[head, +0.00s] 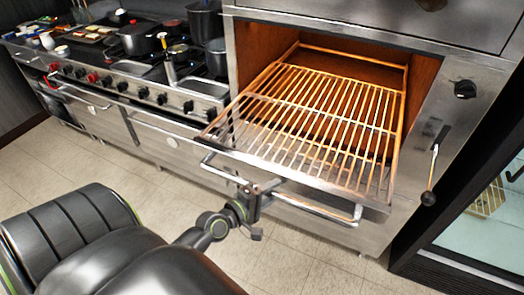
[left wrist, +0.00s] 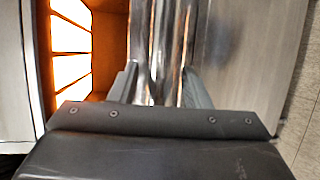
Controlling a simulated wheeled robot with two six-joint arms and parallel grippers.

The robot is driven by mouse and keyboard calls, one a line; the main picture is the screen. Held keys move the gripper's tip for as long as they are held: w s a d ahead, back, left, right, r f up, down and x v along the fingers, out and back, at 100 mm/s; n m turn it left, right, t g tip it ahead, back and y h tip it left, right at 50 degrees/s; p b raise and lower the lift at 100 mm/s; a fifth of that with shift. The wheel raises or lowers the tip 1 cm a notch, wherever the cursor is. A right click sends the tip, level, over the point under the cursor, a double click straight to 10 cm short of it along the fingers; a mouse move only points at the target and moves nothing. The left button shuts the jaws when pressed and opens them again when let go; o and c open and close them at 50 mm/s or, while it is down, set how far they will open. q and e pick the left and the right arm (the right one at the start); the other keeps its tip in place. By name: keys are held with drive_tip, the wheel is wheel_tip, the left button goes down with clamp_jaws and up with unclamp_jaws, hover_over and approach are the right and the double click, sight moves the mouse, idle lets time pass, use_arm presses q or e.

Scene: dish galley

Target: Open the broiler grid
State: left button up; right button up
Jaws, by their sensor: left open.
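The broiler grid (head: 318,112) is a rack of orange-lit metal bars. It reaches out of the glowing broiler opening (head: 415,72) and sticks out past the front face. A tubular metal handle (head: 318,207) runs along its front edge. My left gripper (head: 254,195) is at this handle, left of its middle. In the left wrist view the open fingers (left wrist: 160,78) stand on either side of a shiny metal bar (left wrist: 163,35). Whether they touch it is hard to tell. My right gripper is not in view.
A stove (head: 130,75) with pots and red and black knobs stands left of the broiler. A black knob (head: 465,89) and a lever with a ball end (head: 429,198) are on the broiler's right side. A glass-fronted cabinet (head: 485,235) is at the right. The tiled floor (head: 130,180) in front is clear.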

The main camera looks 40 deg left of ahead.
use_arm(q)
drive_tip(key=b+v, duration=0.4)
drive_tip(key=v, duration=1.3)
drive_tip(key=shift+s+b, duration=0.2)
drive_tip(key=shift+b, duration=0.2)
drive_tip(key=shift+r, duration=0.15)
